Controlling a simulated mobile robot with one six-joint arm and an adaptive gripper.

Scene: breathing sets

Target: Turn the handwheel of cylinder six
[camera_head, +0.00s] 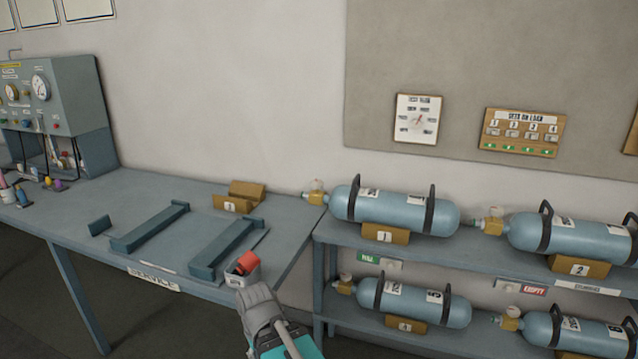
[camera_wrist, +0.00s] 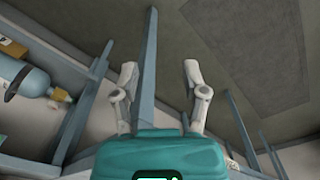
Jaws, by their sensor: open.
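No cylinder that I can read as six is in view. In the head view, blue cylinders lie on their sides in cradles, with brass valves at their left ends. Cylinder one (camera_head: 395,210) and cylinder two (camera_head: 570,238) lie on the upper shelf. Below are a cylinder over a cradle marked 4 (camera_head: 412,302) and another at the lower right (camera_head: 575,333), its cradle number not readable. My gripper (camera_wrist: 160,72) is open and empty in the wrist view, apart from any handwheel. The wrist view also shows part of a cylinder (camera_wrist: 30,82), its number unreadable.
The service bench (camera_head: 160,210) carries two long blue rails, an empty wooden cradle (camera_head: 238,197) and a small container with a red item (camera_head: 244,265). A gauge panel (camera_head: 60,95) stands at the left. The shelf rack (camera_head: 480,257) fills the right side.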

